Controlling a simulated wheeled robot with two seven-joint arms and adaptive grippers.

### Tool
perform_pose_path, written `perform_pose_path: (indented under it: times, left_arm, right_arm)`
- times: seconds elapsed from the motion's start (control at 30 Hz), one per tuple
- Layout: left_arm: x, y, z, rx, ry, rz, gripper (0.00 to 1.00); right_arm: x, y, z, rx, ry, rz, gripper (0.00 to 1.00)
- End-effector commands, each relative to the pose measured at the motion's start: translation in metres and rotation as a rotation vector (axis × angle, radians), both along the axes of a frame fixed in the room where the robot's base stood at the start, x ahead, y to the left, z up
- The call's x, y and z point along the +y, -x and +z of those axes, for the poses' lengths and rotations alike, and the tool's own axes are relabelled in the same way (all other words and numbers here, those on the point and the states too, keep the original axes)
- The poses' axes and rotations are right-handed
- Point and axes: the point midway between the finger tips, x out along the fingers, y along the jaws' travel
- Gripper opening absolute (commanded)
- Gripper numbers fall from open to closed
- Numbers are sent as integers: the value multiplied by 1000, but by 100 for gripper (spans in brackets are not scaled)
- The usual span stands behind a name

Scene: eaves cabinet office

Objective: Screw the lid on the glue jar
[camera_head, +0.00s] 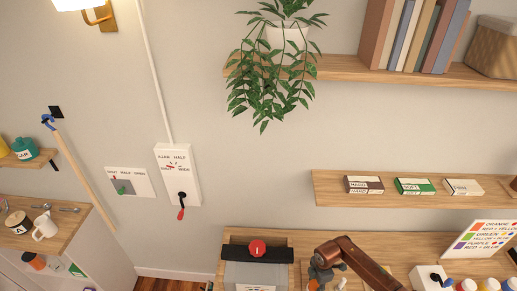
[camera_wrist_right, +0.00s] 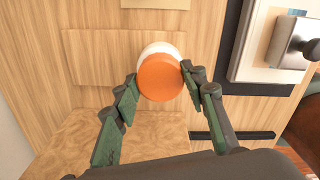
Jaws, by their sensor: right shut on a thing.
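An orange round lid (camera_wrist_right: 160,78) shows in the right wrist view, with the rim of a white round thing (camera_wrist_right: 158,48), probably the glue jar, just behind it. I cannot tell whether the lid is seated on it. My right gripper (camera_wrist_right: 160,76) has its green fingers on both sides of the lid and is shut on it. In the head view my right gripper (camera_head: 319,273) is at the lower edge, below the bent arm, with a bit of orange (camera_head: 313,285) beside it. The jar is not clear there. My left gripper is in neither view.
A dark bar with a red button (camera_head: 257,248) stands left of my right arm on the wooden bench. A white box with a black knob (camera_head: 431,279) and several small jars (camera_head: 468,285) stand to its right. A wall shelf (camera_head: 408,200) with small boxes is above.

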Motion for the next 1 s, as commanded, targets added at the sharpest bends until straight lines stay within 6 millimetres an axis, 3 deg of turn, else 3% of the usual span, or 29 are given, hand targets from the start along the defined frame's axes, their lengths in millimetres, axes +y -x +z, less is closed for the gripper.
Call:
perform_pose_path:
  times: [0.4, 0.8, 1.0]
  left_arm:
    - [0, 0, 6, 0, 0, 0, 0]
    - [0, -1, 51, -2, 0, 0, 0]
    - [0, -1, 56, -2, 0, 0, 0]
  right_arm:
    - [-4, -1, 1, -2, 6, -76, 10]
    - [-3, 0, 3, -1, 7, -633, 10]
    - [-4, -1, 0, -4, 6, -751, 10]
